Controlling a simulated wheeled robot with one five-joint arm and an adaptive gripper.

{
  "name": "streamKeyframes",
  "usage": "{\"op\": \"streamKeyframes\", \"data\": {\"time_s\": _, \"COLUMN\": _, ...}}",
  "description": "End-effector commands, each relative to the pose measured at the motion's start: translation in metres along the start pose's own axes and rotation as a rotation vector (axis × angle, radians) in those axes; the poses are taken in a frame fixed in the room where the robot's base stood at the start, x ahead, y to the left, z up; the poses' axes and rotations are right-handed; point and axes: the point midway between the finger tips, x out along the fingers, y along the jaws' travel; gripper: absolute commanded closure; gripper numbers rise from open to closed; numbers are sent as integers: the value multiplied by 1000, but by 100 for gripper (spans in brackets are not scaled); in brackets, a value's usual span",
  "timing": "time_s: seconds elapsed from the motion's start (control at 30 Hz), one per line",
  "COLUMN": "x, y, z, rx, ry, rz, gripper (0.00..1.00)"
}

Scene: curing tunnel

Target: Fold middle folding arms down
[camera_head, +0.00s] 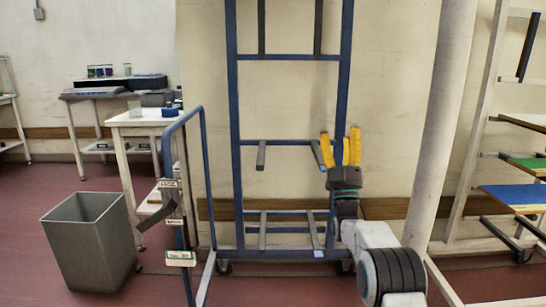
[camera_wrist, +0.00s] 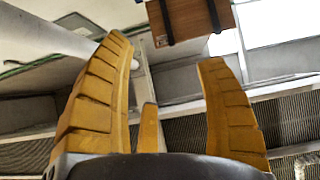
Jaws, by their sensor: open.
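A blue upright rack frame (camera_head: 236,110) stands against the wall in the head view. Its middle crossbar carries a grey left folding arm (camera_head: 261,156) and a right folding arm (camera_head: 317,153). Both middle arms extend below the bar, seemingly folded out towards me. The upper pair, left (camera_head: 262,27) and right (camera_head: 318,27), stands upright above the top crossbar. My gripper (camera_head: 340,140) points up, open and empty, just right of the right middle arm. Contact cannot be told. In the wrist view my yellow fingers (camera_wrist: 165,50) are spread, with no folding arm between them.
Lower arms (camera_head: 262,232) project near the rack's foot. A blue-railed cart (camera_head: 205,160) and a grey bin (camera_head: 90,245) stand left. A pale column (camera_head: 438,120) and a shelf rack with coloured boards (camera_head: 515,196) are right. Red floor lies between the bin and my arm.

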Motion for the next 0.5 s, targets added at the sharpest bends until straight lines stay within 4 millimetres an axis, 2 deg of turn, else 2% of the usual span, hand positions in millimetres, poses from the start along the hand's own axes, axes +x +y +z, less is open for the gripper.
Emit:
{"op": "streamKeyframes", "data": {"time_s": 0.03, "x": 34, "y": -1, "z": -23, "rx": 0, "ry": -76, "rz": 0, "gripper": 34}}
{"op": "streamKeyframes", "data": {"time_s": 0.1, "x": 55, "y": -1, "z": -34, "rx": -1, "ry": -202, "rz": 1, "gripper": 34}}
{"op": "streamKeyframes", "data": {"time_s": 0.2, "x": 73, "y": -2, "z": -50, "rx": -1, "ry": -382, "rz": 1, "gripper": 34}}
{"op": "streamKeyframes", "data": {"time_s": 0.37, "x": 78, "y": -2, "z": -84, "rx": -3, "ry": -668, "rz": 2, "gripper": 34}}
{"op": "streamKeyframes", "data": {"time_s": 0.5, "x": 60, "y": -3, "z": -122, "rx": -4, "ry": -920, "rz": 2, "gripper": 34}}
